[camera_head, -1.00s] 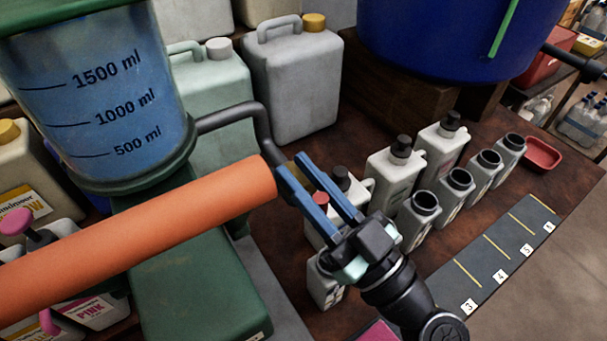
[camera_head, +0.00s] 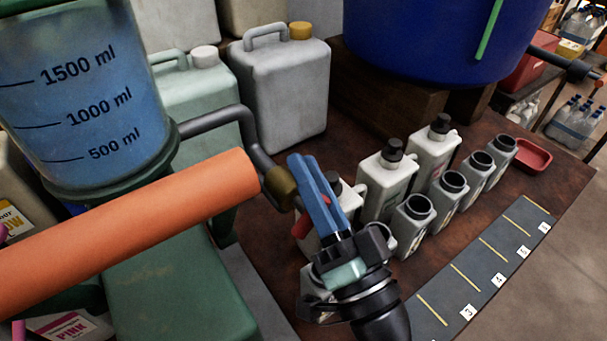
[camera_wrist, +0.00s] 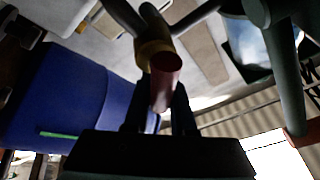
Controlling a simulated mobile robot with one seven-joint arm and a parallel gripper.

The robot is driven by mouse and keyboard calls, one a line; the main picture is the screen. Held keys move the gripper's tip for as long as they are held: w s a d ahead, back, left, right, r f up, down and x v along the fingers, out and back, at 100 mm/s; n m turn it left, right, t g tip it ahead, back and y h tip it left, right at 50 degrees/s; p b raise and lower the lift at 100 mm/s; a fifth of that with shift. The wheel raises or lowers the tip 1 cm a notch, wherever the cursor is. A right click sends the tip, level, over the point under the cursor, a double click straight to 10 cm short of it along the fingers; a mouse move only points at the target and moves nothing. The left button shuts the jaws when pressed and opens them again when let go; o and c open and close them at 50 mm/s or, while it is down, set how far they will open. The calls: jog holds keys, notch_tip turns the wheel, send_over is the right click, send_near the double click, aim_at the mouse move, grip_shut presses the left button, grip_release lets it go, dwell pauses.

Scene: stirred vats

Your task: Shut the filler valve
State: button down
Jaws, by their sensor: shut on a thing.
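The filler valve has a brass body (camera_head: 281,187) at the end of a bent dark pipe (camera_head: 215,120) that comes out of the clear vat with blue liquid (camera_head: 85,100). In the wrist view the brass body (camera_wrist: 154,52) and red handle (camera_wrist: 165,75) are straight ahead, and the handle lies between the fingers of my gripper (camera_wrist: 160,95). The fingers hide part of the handle in the head view.
A thick orange cylinder (camera_head: 130,225) crosses the left, close to the valve. White bottles with black caps (camera_head: 388,180) and open grey bottles (camera_head: 413,222) stand to the right of my gripper. A red tray (camera_head: 532,156) and a dark numbered strip (camera_head: 480,275) lie farther right.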

jog(key=shift+w+d+f+m+h+p, duration=0.25)
jog(key=shift+m+h+p, duration=0.75)
jog(key=shift+m, duration=0.85)
jog(key=shift+d+f+m+h+p, duration=0.15)
jog(key=shift+f+m+h+p, duration=0.2)
jog(key=shift+m+h+p, duration=1.05)
jog(key=shift+w+d+f+m+h+p, duration=0.2)
jog(key=shift+f+m+h+p, duration=0.25)
jog(key=shift+m, duration=1.9)
jog(key=c, duration=0.8)
grip_release()
jog(key=shift+o, duration=0.2)
jog(key=shift+r, duration=0.1)
